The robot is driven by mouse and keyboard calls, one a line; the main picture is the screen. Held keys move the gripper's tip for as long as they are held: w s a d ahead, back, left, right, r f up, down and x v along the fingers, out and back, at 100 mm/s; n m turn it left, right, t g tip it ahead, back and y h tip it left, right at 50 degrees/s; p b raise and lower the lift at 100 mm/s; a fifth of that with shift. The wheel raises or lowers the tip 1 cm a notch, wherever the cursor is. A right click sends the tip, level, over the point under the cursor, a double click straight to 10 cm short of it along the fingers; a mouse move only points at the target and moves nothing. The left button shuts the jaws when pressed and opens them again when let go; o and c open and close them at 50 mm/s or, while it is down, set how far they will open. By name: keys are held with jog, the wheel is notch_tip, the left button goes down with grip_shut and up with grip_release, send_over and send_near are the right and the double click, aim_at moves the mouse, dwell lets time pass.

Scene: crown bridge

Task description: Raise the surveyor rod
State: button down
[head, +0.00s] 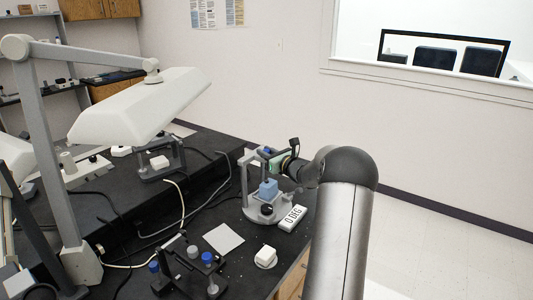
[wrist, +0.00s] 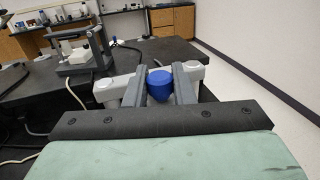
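A grey stand (head: 253,178) with a round base sits on the black bench, holding a light-blue block (head: 268,188) and a black knob (head: 267,210). A blue knob (wrist: 160,84) shows between the fingers of my gripper (wrist: 160,80) in the wrist view, in front of the stand's light-grey crossbar (wrist: 194,68). The fingers are part closed and appear to touch the knob on both sides. In the head view my gripper (head: 276,160) is at the top of the stand, partly hidden by my arm. I cannot make out a distinct surveyor rod.
A white "0 DEG" plate (head: 293,219) lies in front of the stand's base. A large lamp (head: 140,105) hangs at left. Cables cross the bench.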

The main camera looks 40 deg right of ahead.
notch_tip(320, 180, up, 2)
jog(key=shift+r, duration=0.15)
jog(key=c, duration=1.3)
grip_release()
jog(key=shift+o, duration=0.2)
jog(key=shift+s, duration=0.1)
jog(key=s+b, duration=0.2)
jog(key=s, duration=1.5)
jog(key=shift+d, duration=0.35)
jog(key=shift+s, duration=0.1)
